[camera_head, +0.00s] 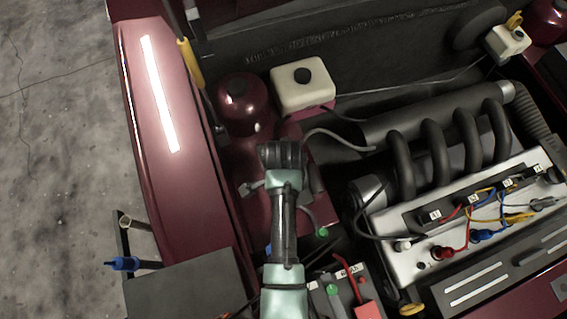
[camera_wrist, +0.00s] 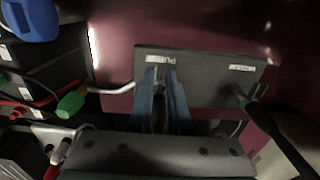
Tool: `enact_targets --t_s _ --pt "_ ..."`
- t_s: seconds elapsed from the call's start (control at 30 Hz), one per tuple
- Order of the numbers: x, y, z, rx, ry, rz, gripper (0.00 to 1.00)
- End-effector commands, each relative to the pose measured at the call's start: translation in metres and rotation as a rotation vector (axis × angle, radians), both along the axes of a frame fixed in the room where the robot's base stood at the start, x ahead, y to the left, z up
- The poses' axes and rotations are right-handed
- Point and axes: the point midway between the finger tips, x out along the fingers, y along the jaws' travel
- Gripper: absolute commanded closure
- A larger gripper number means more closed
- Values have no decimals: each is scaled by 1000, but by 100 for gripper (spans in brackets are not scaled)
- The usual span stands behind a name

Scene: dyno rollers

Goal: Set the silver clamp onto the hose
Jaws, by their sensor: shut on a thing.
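My gripper (camera_head: 282,156) is over the dark red bay wall, left of the engine. In the wrist view its two blue fingers (camera_wrist: 162,80) are close together in front of a dark labelled plate (camera_wrist: 210,92). A small greyish piece, apparently the silver clamp (camera_wrist: 160,74), shows between the fingertips; most of it is hidden. A grey hose (camera_head: 338,139) curves from beside my gripper toward the engine. In the wrist view a pale tube (camera_wrist: 112,91) reaches the plate just left of the fingers. I cannot tell whether the clamp touches it.
A white reservoir (camera_head: 303,87) stands behind my gripper. The engine (camera_head: 470,200) with thick black pipes and coloured leads is to the right. A green-tipped lead (camera_wrist: 72,102) and a dark handled tool (camera_wrist: 262,108) flank the fingers. A blue-handled tool (camera_head: 122,264) is lower left.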

Motion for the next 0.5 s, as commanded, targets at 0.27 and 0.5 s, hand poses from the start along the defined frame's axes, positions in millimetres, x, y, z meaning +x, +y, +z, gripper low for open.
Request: enact_targets --t_s 0.27,0.5 --pt "0 -1 27 -1 3 -2 100" --pt "0 -1 26 -1 1 -2 100"
